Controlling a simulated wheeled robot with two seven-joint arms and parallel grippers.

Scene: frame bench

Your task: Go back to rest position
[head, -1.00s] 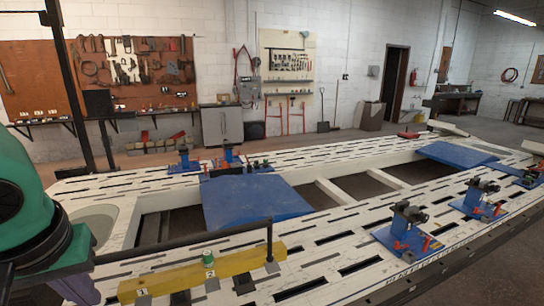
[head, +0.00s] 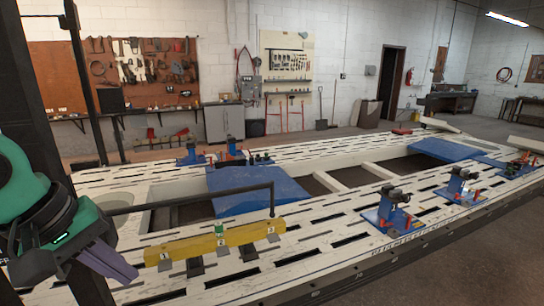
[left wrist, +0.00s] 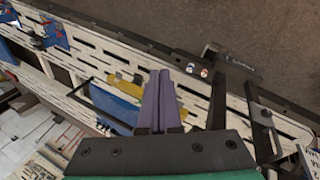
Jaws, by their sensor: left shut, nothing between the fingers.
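My left gripper (head: 118,268) is at the lower left of the head view, with its purple fingers together and empty. The fingers also show in the left wrist view (left wrist: 160,85), pressed side by side. The gripper is in front of the white slotted frame bench (head: 330,235) and left of the yellow bar (head: 190,247), apart from the bar. The bar carries the numbers 1, 2 and 3. A small green item (head: 219,228) is at number 2. My right gripper is not in view.
A black rod (head: 190,196) runs above the bench and bends down near the bar's right end. A dark post (head: 45,130) stands close at the left. Blue clamp stands (head: 388,212) line the right side. Two small cans (left wrist: 190,68) show in the left wrist view.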

